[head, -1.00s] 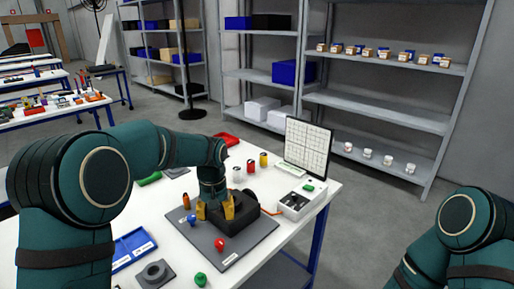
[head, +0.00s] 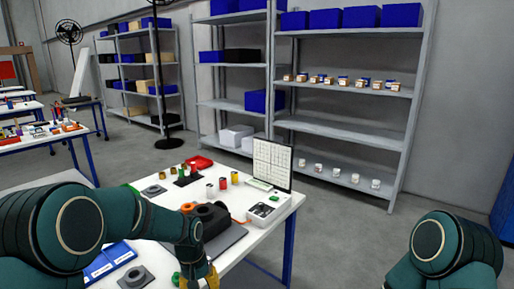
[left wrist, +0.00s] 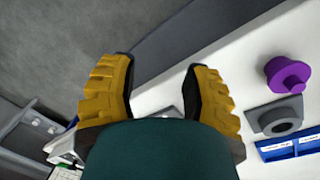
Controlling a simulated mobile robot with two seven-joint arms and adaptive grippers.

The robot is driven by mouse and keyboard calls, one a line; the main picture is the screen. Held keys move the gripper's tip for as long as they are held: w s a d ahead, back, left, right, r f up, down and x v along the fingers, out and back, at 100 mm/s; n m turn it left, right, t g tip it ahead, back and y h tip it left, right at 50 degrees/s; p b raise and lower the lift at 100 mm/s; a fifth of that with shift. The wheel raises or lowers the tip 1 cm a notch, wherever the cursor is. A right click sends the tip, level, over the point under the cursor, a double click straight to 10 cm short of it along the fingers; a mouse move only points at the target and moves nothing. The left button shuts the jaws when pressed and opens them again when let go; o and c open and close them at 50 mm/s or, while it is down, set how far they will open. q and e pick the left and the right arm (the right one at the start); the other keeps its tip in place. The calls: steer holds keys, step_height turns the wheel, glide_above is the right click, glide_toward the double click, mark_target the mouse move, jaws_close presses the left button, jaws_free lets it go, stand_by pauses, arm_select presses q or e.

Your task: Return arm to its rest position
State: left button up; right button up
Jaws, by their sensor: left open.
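My left gripper (head: 200,275) is at the bottom of the head view, low over the near part of the white table (head: 262,243). Its yellow fingers also show in the left wrist view (left wrist: 160,88), apart with nothing between them. My left arm comes in from the left across the table. My right arm (head: 440,248) shows only as an upper link at the lower right; its gripper is out of view. A black block (head: 212,217) on a dark mat stands behind my left gripper. A green knob (head: 176,279) is just left of the fingers.
Small red, white and yellow cylinders (head: 235,178) stand farther back. A panel screen (head: 272,164) and a grey box (head: 262,213) are at the table's right. A blue tray (head: 110,260), a grey ring block (head: 135,276) and a purple knob (left wrist: 288,76) lie nearby. The floor right of the table is clear.

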arm_select(q)
steer(key=s+d+f+h, duration=0.1)
steer(key=s+d+f, duration=0.1)
steer(key=s+f, duration=0.6)
steer(key=s+d+f+t+h, duration=0.1)
steer(key=s+d+f, duration=0.2)
steer(key=s+f, duration=0.6)
steer(key=s, duration=0.5)
steer(key=shift+f+n+t+h, duration=0.15)
steer(key=shift+n+t+h, duration=0.15)
steer(key=shift+n+h, duration=0.1)
steer(key=shift+d, duration=0.2)
